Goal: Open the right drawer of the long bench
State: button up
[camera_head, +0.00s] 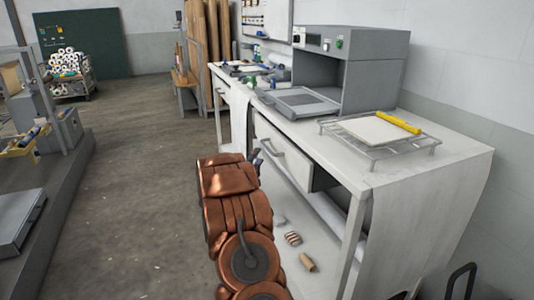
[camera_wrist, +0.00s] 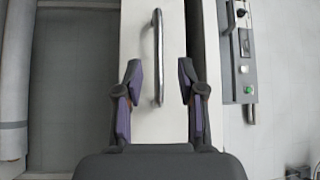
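The long bench (camera_head: 455,165) is white and runs along the wall on the right. Its right drawer (camera_head: 290,171) has a pale front with a metal bar handle (camera_head: 271,148). In the wrist view the drawer front (camera_wrist: 150,30) fills the middle, and the handle (camera_wrist: 157,55) stands upright in the picture. My gripper (camera_wrist: 160,85) is open, its purple-padded fingers on either side of the handle's lower part, with gaps to both. In the head view its fingertips (camera_head: 258,157) are small beside the drawer front, partly hidden by my arm. How far out the drawer stands is hard to tell.
On the bench are a grey press (camera_head: 375,85), a tray (camera_head: 298,102) and a wire rack (camera_head: 400,150) with a white sheet and a yellow tool. Small rolls (camera_head: 292,238) lie beneath. The floor (camera_head: 140,200) left of my arm is clear.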

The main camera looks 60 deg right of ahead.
aim_at(267, 148)
jog(key=shift+s+x, duration=0.15)
jog(key=shift+x, duration=1.2)
jog(key=shift+s+x, duration=0.2)
jog(key=shift+x, duration=1.15)
jog(key=shift+s+x, duration=0.15)
jog(key=shift+x, duration=1.2)
jog(key=shift+d+f, duration=0.15)
grip_shut()
